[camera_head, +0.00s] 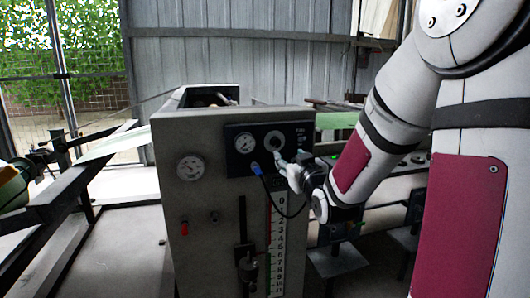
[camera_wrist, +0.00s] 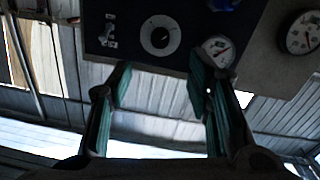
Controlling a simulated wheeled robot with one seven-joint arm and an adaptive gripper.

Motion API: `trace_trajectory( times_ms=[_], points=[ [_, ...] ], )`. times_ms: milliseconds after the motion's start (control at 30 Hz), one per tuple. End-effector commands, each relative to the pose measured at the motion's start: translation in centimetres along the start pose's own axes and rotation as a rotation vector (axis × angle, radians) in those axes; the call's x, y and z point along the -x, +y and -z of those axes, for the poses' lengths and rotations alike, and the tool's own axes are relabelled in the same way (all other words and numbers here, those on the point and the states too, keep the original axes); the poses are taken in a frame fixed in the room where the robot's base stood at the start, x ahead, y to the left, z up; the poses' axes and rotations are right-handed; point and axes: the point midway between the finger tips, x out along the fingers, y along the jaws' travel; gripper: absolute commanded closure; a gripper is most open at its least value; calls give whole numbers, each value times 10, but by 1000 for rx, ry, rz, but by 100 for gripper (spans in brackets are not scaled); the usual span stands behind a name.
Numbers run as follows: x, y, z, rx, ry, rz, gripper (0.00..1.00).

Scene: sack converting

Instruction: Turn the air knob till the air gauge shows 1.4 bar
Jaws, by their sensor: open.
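The air knob (camera_head: 274,141) is a round pale dial on a dark panel on the grey cabinet's front. In the wrist view, which is turned upside down, the knob (camera_wrist: 160,35) shows just beyond the fingertips with a light pointer mark. The small white air gauge (camera_head: 245,143) sits left of the knob; in the wrist view the gauge (camera_wrist: 217,50) is partly covered by a finger. Its reading is too small to tell. My gripper (camera_head: 283,166) is open and empty, a little below the knob. Its two fingers (camera_wrist: 168,76) stand wide apart, apparently not touching the knob.
A larger gauge (camera_head: 190,168) is on the cabinet (camera_head: 205,250) farther left. A toggle switch (camera_wrist: 108,32) is beside the knob. A numbered scale (camera_head: 277,240) runs down the cabinet.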

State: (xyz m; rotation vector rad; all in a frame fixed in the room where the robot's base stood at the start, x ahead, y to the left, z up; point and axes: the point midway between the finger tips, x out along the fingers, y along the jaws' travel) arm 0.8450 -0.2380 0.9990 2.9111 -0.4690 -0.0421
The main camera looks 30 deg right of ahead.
Motion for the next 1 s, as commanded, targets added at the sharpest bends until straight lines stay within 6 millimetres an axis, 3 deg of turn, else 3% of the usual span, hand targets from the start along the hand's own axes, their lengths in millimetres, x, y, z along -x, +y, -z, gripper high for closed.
trace_trajectory(
  times_ms=[600,800,1000],
  points=[
    [-110,-2,-1,-4,-2,2,54],
    [-124,-1,-1,-2,-3,1,54],
    [-127,-1,0,0,-3,1,54]
  ],
)
